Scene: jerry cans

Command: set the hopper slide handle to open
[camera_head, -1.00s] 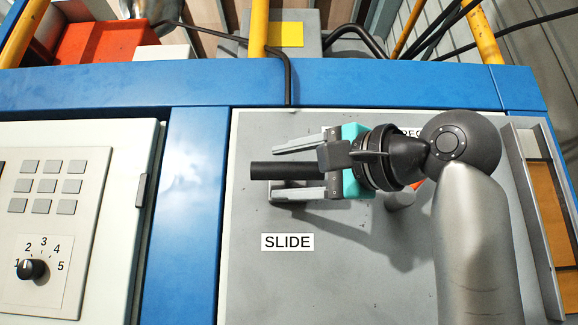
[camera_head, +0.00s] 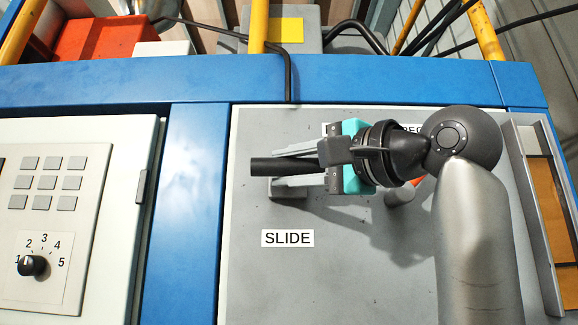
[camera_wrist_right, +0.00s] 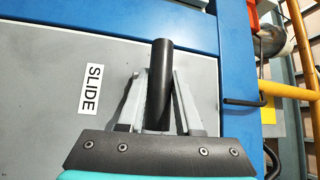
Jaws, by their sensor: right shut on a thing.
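The hopper slide handle is a black cylindrical bar (camera_head: 266,166) on a grey panel (camera_head: 300,285), above the label SLIDE (camera_head: 287,239). Its left end sticks out past my right gripper (camera_head: 285,167), whose two grey fingers are shut on it. In the right wrist view the handle (camera_wrist_right: 162,75) stands between the two fingers (camera_wrist_right: 160,100) and its far end shows beyond them. A grey mount (camera_head: 287,189) shows just below the handle; the rest of it is hidden behind the gripper. My left gripper is not in view.
A grey post with an orange part (camera_head: 402,192) sits under my right wrist. A second label behind the wrist is mostly covered. A white cabinet door with a keypad (camera_head: 45,184) and a dial (camera_head: 33,264) is at left. The lower panel is clear.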

